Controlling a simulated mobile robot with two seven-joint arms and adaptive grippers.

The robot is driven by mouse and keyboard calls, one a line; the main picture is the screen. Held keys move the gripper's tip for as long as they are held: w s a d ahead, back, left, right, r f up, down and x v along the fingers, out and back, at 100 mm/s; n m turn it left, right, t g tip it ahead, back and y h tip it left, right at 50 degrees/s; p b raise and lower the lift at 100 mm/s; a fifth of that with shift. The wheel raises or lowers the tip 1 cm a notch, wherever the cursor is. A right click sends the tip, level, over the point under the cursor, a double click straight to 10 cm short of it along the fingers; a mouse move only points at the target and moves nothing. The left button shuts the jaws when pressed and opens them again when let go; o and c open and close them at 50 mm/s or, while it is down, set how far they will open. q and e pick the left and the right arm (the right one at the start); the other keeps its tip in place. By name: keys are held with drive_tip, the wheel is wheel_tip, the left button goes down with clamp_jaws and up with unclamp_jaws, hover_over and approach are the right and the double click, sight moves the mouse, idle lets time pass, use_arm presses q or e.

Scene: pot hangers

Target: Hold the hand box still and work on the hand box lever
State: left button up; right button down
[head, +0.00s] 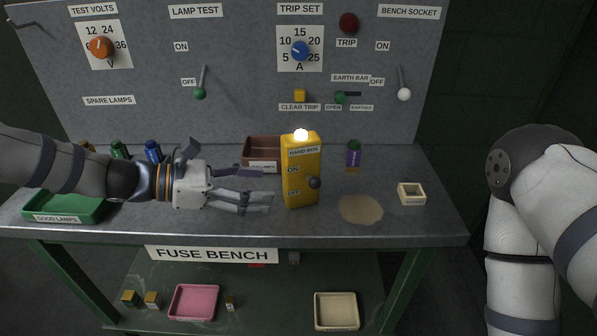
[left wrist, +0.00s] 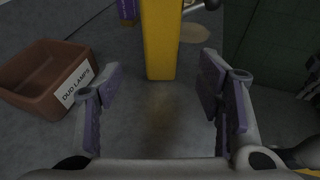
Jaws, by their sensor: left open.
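The yellow hand box (head: 303,172) stands upright on the bench, with ON and OFF labels and a glowing white lamp (head: 301,135) on top. Its lever ends in a dark knob (head: 315,183) at the right side, at a height between the two labels. My left gripper (head: 264,188) is open and empty just left of the box, fingers pointing at it and apart from it. In the left wrist view the box (left wrist: 161,45) stands ahead, beyond the open fingers (left wrist: 162,95). My right arm shows at the right edge; its gripper is out of view.
A brown dud lamps tray (head: 262,147) stands behind my left gripper and also shows in the left wrist view (left wrist: 30,95). A tan disc (head: 360,209) lies right of the box, with a small cream tray (head: 411,194) farther right. A purple item (head: 353,157) stands behind. A green tray (head: 60,208) is far left.

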sight(284, 188)
use_arm(q)
drive_tip(key=x, duration=0.8)
drive_tip(key=shift+d+f, duration=0.15)
drive_tip(key=shift+c, duration=0.6)
clamp_jaws()
use_arm(e)
drive_tip(key=w+a+r+m+t, duration=0.2)
drive_tip(key=w+r+m, duration=0.15)
drive_tip(key=w, duration=0.55)
drive_tip(key=w+a+r+m+t+h, duration=0.1)
drive_tip(key=w+a+r+m+t, duration=0.1)
drive_tip(key=w+r, duration=0.45)
drive_tip(key=w+a+r+m+t, duration=0.1)
drive_tip(key=w+a+r+m, duration=0.15)
drive_tip(key=w, duration=0.75)
drive_tip(key=w+a+r+m+y, duration=0.1)
drive_tip(key=a+r+m, duration=0.1)
drive_tip(key=r, duration=0.8)
drive_tip(key=w+a+r+m+y, duration=0.1)
drive_tip(key=a+r+m+y, duration=0.1)
drive_tip(key=r, duration=0.8)
drive_tip(key=w+a+r+m+t+y, duration=0.1)
drive_tip(key=a+r+y, duration=0.1)
drive_tip(key=r, duration=0.8)
drive_tip(key=shift+w+a+r+m, duration=0.3)
drive_tip(key=shift+a+m, duration=0.1)
drive_tip(key=shift+a, duration=0.45)
